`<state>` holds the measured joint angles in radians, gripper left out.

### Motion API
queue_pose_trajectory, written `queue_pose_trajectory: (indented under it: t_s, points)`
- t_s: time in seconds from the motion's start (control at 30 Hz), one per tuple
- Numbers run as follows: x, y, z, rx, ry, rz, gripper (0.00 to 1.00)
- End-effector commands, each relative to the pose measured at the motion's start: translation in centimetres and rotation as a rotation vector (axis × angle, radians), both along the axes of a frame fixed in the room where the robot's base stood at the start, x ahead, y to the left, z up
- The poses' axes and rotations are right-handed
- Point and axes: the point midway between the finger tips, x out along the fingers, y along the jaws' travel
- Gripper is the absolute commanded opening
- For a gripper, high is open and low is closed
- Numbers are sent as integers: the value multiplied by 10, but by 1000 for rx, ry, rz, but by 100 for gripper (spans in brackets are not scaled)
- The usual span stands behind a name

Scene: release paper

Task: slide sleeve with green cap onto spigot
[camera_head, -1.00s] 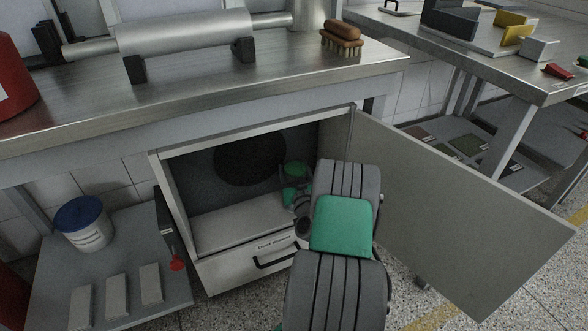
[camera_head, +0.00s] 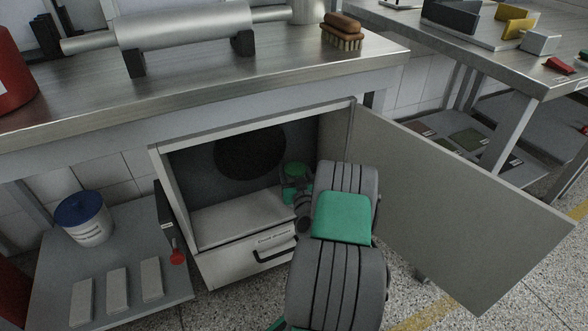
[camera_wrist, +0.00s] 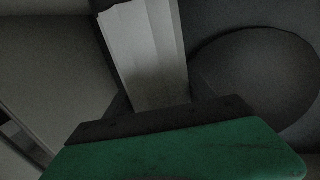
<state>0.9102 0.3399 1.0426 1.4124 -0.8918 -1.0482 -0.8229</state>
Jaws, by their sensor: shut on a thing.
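In the wrist view a pale, ribbed piece, which I take to be the sleeve (camera_wrist: 148,50), stands out from between the dark fingers of my gripper (camera_wrist: 160,103). My gripper is shut on it. No green cap can be made out on it in that view. In the head view my arm reaches into the open cabinet, and green parts (camera_head: 295,170) show at its far end; I cannot tell whether one is the cap. My fingers and the sleeve are not clear there. I cannot make out the spigot in either view.
The cabinet (camera_head: 225,268) has its door (camera_head: 455,215) swung open to the right of my arm. A large dark disc (camera_head: 250,150) is on its back wall, also in the wrist view (camera_wrist: 255,75). The bench (camera_head: 215,78) overhangs it. A blue-lidded tub (camera_head: 88,222) stands left.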

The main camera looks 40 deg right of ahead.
Motion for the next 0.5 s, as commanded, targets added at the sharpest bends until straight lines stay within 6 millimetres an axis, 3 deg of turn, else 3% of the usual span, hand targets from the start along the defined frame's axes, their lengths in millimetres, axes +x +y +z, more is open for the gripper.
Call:
queue_pose_trajectory:
  t_s: [0.37, 0.4, 0.5]
  points:
    - [0, 0, -9, 1, -2, 0, 13]
    - [0, 0, -9, 1, -2, 0, 66]
    - [0, 0, -9, 0, -1, 0, 74]
